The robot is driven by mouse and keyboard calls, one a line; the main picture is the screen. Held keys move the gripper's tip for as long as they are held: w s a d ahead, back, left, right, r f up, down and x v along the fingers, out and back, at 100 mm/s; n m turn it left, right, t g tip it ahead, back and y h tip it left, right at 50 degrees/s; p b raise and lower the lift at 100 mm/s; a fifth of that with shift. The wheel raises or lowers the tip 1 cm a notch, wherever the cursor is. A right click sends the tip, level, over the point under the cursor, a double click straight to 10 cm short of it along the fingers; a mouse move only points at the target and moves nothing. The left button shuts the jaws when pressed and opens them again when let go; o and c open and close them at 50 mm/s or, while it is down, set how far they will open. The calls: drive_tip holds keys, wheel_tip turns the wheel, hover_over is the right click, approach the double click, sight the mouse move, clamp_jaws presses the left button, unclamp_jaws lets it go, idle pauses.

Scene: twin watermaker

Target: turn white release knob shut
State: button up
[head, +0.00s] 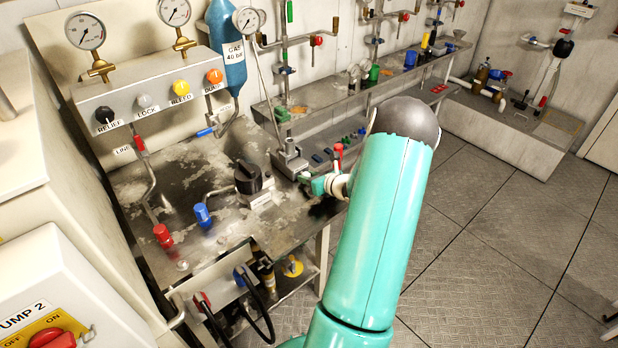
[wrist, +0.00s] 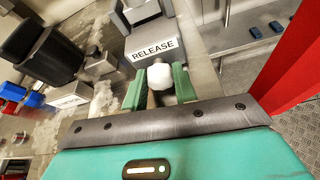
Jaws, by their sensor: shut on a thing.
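The white release knob (wrist: 160,78) sits just below the "RELEASE" label (wrist: 153,49) in the wrist view. My gripper (wrist: 159,87) has one green finger on each side of the knob and is shut on it. In the head view my gripper (head: 318,184) is at the right end of the wet metal bench, beside a small grey block (head: 290,160). I cannot make out the knob's turn angle, and the knob is not clear in the head view.
A black knob (head: 248,178) on the bench stands left of my gripper and also shows in the wrist view (wrist: 38,52). Blue (head: 202,215) and red (head: 163,235) valves stand farther left. A large red part (wrist: 290,70) is close on the right. Open floor lies right.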

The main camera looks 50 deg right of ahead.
drive_tip(key=shift+s, duration=0.1)
drive_tip(key=o, duration=0.7)
drive_tip(key=v, duration=1.3)
drive_tip(key=shift+s+r, duration=0.1)
drive_tip(key=shift+s, duration=0.2)
